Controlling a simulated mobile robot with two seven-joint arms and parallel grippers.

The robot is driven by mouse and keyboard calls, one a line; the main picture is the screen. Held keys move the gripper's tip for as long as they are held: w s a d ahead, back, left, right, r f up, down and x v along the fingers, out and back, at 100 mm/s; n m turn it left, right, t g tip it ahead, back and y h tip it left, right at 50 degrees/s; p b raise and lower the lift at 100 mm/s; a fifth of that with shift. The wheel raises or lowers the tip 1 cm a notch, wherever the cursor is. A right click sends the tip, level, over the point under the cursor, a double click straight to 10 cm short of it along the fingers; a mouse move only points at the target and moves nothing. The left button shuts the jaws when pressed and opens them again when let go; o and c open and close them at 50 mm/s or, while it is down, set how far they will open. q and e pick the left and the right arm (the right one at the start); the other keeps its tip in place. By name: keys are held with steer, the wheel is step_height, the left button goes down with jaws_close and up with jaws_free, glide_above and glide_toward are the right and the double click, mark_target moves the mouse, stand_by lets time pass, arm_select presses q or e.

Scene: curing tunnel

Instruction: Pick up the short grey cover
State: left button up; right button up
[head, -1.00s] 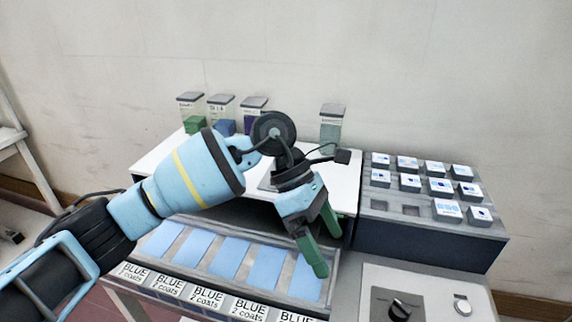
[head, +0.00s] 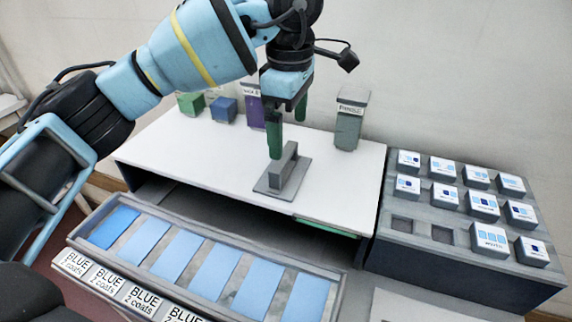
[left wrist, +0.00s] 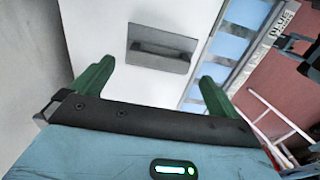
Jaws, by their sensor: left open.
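The short grey cover (head: 265,187), a flat plate with a raised bar handle, lies on the white top of the tunnel (head: 215,160). It also shows in the left wrist view (left wrist: 172,64), beyond the fingertips. My left gripper (head: 287,135) is open, with green fingers pointing down above and slightly behind the cover's handle in the head view. In the left wrist view the fingers (left wrist: 155,85) are spread wide, with nothing between them. Whether a finger touches the cover is unclear, but the handle is not gripped. My right gripper is not seen.
A tray of blue panels (head: 200,265) with "BLUE 2 coats" labels lies in front. A grey rack of white blocks (head: 455,225) stands at right, with two empty slots. A green-grey canister (head: 349,120), a purple one (head: 254,110) and green (head: 191,104) and blue (head: 223,109) blocks stand behind.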

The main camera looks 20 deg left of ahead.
mark_target(284, 166)
arm_select(q)
steer(key=shift+f, duration=1.2)
steer(key=f, duration=0.2)
steer(key=a+f, duration=0.1)
steer(key=f, duration=0.1)
steer(key=shift+f+p, duration=0.3)
steer(key=shift+f, duration=0.25)
steer(key=shift+s, duration=0.1)
steer(key=shift+c, duration=0.3)
steer(key=c, duration=0.6)
steer(key=shift+d, duration=0.1)
steer(key=shift+c, duration=0.2)
steer(key=shift+r, duration=0.1)
